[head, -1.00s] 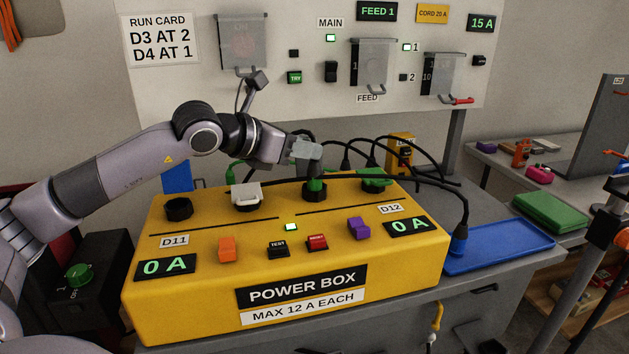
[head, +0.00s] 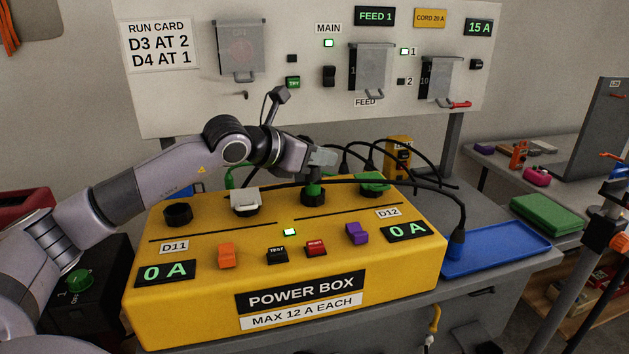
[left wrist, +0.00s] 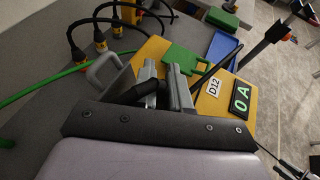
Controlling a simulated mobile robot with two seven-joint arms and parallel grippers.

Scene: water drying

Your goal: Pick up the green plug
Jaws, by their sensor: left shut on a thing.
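The green plug (head: 313,189) stands upright at the third socket of the yellow power box (head: 300,270). Its green lower part shows at the dark socket ring, with a black upper part above. My left gripper (head: 321,158) is over the plug, shut on its top. In the left wrist view the fingers (left wrist: 165,78) have a black piece between them; the plug's green part is hidden there. I cannot tell whether the plug has risen from the socket. My right gripper is not in view.
A green flap (head: 373,184) is right of the plug and a white flap (head: 245,200) left. A panel (head: 190,85) stands behind.

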